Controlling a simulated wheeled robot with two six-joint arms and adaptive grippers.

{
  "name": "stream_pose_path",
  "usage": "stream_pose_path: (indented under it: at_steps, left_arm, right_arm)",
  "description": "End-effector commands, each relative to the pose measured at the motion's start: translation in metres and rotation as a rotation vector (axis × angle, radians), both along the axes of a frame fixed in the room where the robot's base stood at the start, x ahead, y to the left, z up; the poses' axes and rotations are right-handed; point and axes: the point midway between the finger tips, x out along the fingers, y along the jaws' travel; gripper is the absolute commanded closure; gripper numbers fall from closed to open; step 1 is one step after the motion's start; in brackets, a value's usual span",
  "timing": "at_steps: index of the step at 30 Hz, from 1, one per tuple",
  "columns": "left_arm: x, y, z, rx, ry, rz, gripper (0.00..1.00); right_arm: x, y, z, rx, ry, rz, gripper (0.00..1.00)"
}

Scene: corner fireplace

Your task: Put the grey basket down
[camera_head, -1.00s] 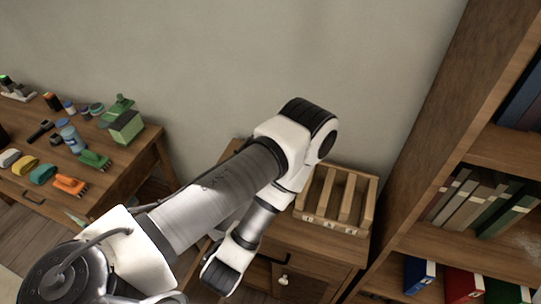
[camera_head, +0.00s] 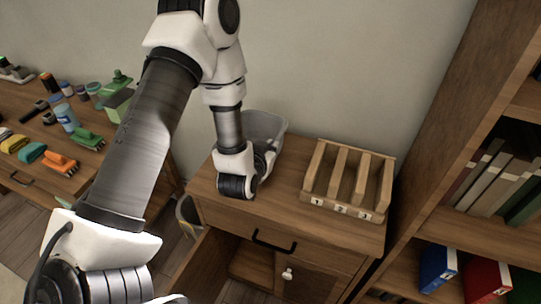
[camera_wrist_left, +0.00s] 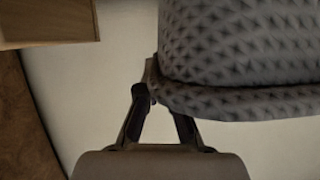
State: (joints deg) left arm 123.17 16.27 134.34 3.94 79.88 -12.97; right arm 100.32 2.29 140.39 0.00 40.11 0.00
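The grey basket (camera_head: 266,126) is at the back left of the wooden cabinet's top (camera_head: 278,185), partly hidden behind my left wrist. I cannot tell whether its bottom touches the cabinet. In the left wrist view the basket's textured grey side (camera_wrist_left: 240,45) fills the upper right. My left gripper (camera_wrist_left: 153,80) has its fingertips close together at the basket's rim and appears shut on it. In the head view its fingers are hidden behind the arm. My right gripper is not in view.
A slotted wooden rack (camera_head: 348,180) stands right of the basket on the cabinet. A tall bookcase (camera_head: 430,150) rises at the right. A desk (camera_head: 85,185) with brushes and jars is at the left. A grey bin (camera_head: 187,216) shows beside the cabinet.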

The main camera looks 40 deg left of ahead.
Motion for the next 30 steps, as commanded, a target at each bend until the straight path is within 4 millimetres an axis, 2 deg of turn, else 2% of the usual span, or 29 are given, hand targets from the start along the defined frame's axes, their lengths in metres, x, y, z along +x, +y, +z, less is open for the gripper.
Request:
stream_pose_path:
  at_steps: [1, 4, 10, 12, 13, 23, 26, 30]
  left_arm:
    - [-0.001, -0.001, -0.011, 0.001, 0.006, -0.002, 1.0]
    - [-0.001, -0.001, -0.023, 0.002, 0.003, -0.002, 1.0]
    - [-0.001, -0.001, -0.025, 0.0, 0.001, 0.0, 1.0]
    - [-0.001, -0.001, -0.025, 0.0, 0.001, 0.0, 0.74]
    - [-0.001, -0.001, -0.025, 0.0, 0.001, 0.0, 0.69]
    - [-0.003, -0.001, -0.025, 0.0, 0.002, 0.0, 0.69]
    - [-0.012, -0.004, -0.021, -0.001, 0.002, 0.001, 0.69]
    - [-0.04, -0.011, -0.009, -0.002, 0.006, -0.001, 0.69]
  right_arm:
    - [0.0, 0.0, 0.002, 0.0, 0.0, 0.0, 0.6]
    - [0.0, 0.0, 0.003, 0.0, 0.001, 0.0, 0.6]
    - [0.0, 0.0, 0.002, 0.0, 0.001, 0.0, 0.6]
    - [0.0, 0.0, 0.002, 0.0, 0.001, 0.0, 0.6]
    - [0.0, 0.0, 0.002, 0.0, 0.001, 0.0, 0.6]
    - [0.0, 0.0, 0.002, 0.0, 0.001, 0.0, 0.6]
    - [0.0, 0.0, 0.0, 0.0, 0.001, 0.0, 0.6]
    - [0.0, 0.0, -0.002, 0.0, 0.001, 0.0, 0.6]
